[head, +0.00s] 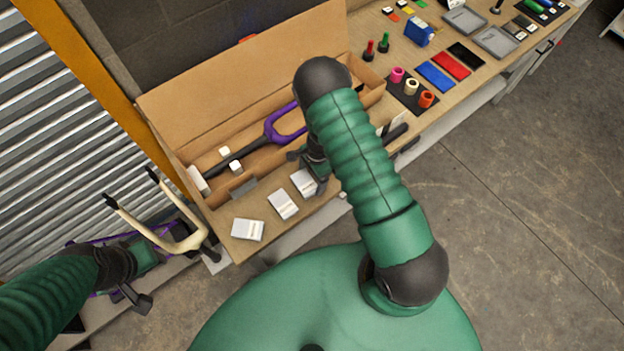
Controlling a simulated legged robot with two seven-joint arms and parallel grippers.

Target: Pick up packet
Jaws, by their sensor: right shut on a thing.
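Three white packets lie near the front edge of the wooden bench, in front of the open cardboard box (240,75). One packet (248,229) is at the left and one (283,205) in the middle. The third packet (304,183) is at my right gripper (312,178), which is shut on it. My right arm hides part of this gripper. My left gripper (140,275) is at the lower left, beside a cream fork (175,238) and away from the packets. Its jaw opening is unclear.
The box holds a purple and black fork (275,132) and small white blocks (236,167). To the right are coloured cylinders (411,87), red and green bottles (384,42), a blue box (419,32), flat coloured pieces (450,65) and grey trays (497,42).

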